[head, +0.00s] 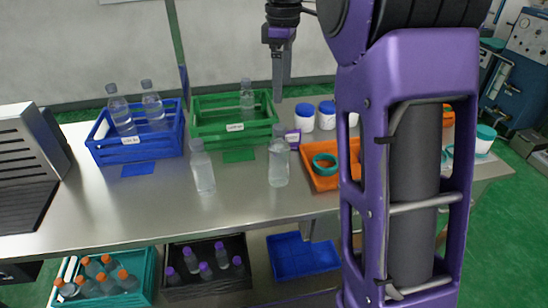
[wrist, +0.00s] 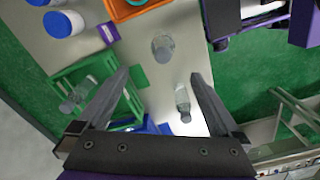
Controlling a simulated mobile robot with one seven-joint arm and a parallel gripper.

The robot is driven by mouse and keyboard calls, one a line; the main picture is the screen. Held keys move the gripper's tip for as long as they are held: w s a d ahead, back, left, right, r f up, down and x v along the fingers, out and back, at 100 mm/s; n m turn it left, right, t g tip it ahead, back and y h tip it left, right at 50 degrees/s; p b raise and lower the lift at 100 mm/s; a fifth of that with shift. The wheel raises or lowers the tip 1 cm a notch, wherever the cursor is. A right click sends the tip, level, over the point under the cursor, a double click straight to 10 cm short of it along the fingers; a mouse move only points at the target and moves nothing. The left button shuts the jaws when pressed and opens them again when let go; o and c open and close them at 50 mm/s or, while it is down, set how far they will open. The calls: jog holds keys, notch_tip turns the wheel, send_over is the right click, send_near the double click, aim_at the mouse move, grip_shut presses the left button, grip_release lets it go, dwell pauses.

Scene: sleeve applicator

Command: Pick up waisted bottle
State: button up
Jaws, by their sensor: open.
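Two clear bottles stand on the steel table. The left one (head: 202,169) is in front of the green crate; the right one (head: 279,164) is beside the orange tray. Both also show in the wrist view, the right one (wrist: 163,46) farther from the jaw base and the left one (wrist: 182,102) nearer it. I cannot tell for certain which bottle is the waisted one. My gripper (head: 278,84) hangs above the table's back side, fingers down. In the wrist view its fingers (wrist: 161,75) are wide apart with nothing between them, clear of the bottles.
A blue crate (head: 137,148) holds two clear bottles; a green crate (head: 235,136) holds one. The orange tray (head: 322,183) holds a teal ring (head: 325,164). White jars with blue lids (head: 304,117) stand behind it. Lower-shelf crates hold several capped bottles. The table's front is clear.

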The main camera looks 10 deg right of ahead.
aim_at(281, 126)
notch_tip(281, 126, down, 12)
jog(key=shift+s+a+f+b, duration=0.1)
jog(key=shift+b, duration=1.1)
jog(key=f, duration=0.3)
jog(key=f+b, duration=0.1)
jog(key=f, duration=0.1)
jog(key=shift+a, duration=0.25)
grip_shut()
